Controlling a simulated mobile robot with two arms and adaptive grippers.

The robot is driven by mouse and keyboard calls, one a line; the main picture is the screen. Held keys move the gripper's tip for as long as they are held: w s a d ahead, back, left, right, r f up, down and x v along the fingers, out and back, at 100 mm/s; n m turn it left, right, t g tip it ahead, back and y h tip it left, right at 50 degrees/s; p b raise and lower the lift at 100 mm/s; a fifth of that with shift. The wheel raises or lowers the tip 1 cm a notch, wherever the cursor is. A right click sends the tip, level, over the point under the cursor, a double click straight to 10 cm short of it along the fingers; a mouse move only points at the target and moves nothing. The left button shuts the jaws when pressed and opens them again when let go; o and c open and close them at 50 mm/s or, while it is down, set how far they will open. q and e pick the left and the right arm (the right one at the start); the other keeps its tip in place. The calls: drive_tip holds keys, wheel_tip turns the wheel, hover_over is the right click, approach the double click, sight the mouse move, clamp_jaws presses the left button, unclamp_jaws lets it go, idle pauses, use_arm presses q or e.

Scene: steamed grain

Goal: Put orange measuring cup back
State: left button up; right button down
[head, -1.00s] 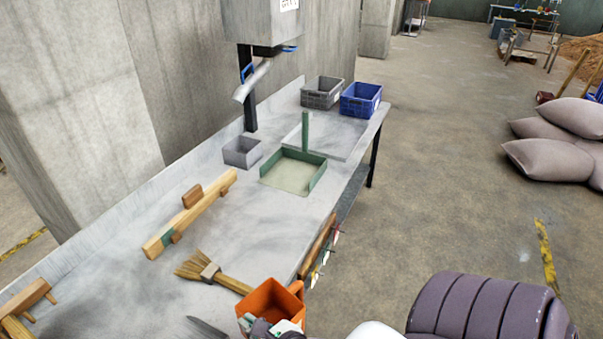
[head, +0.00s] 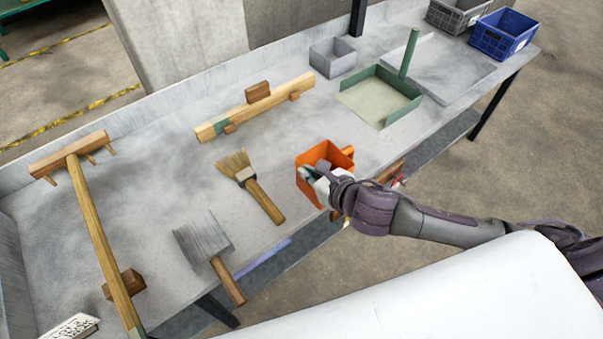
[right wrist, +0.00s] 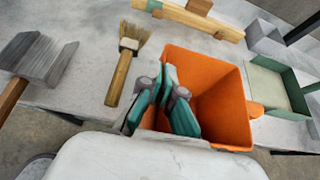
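The orange measuring cup (head: 309,188) is a square, open-topped scoop near the table's front edge in the head view. It fills the middle of the right wrist view (right wrist: 228,105), its open top showing and its handle at the right. My right gripper (head: 318,178) is at the cup's near left wall. In the right wrist view its teal-padded fingers (right wrist: 161,98) straddle that wall, one inside and one outside, close together on it. Whether the cup's base touches the table is hidden. My left gripper is in neither view.
The grey table (head: 150,200) holds a brush (head: 262,198), a scraper (head: 203,242), a wooden rake (head: 92,215) and a wooden beam (head: 240,115). A small grey bin (head: 332,64), green tray (head: 398,113) and blue crate (head: 503,40) stand further right.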

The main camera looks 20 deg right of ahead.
drive_tip(key=w+f, duration=1)
drive_tip(key=shift+w+a+f+p, duration=0.2)
drive_tip(key=shift+w+a+p, duration=0.1)
drive_tip(key=shift+a+p, duration=0.1)
drive_tip(key=c, duration=1.8)
unclamp_jaws()
drive_tip(key=shift+f, duration=0.15)
drive_tip(key=o, duration=0.5)
